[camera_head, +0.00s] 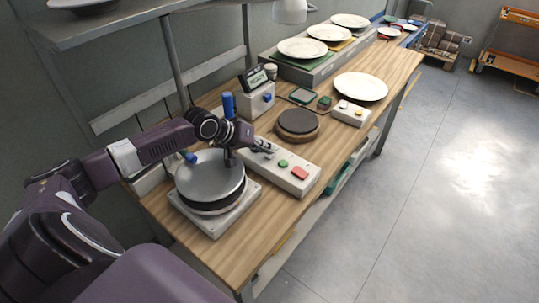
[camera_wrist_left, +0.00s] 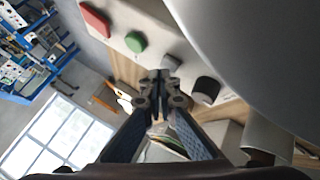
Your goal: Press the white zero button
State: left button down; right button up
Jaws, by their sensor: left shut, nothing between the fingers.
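A white control box (camera_head: 285,168) on the bench carries a red button (camera_head: 300,173) and a green button (camera_head: 283,163). In the left wrist view these are the red button (camera_wrist_left: 95,21) and green button (camera_wrist_left: 136,42), with a grey button (camera_wrist_left: 171,63) and a dark knob (camera_wrist_left: 205,90) beside them. I cannot clearly make out a white zero button. My right gripper is out of view.
A round silver plate device (camera_head: 208,174) stands under my left forearm. A dark round disc (camera_head: 298,121) and a small white button box (camera_head: 349,113) stand farther along the bench, near a white plate (camera_head: 361,87). A display (camera_head: 257,79) stands behind.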

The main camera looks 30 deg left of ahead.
aim_at(267, 156)
pick_arm(q)
jog(key=shift+f, duration=0.5)
dwell(0.4)
jog(key=shift+r+p, duration=0.95)
jog(key=shift+p, duration=0.1)
notch_tip(267, 156, up, 5)
jog(key=p, duration=0.5)
dwell(0.5)
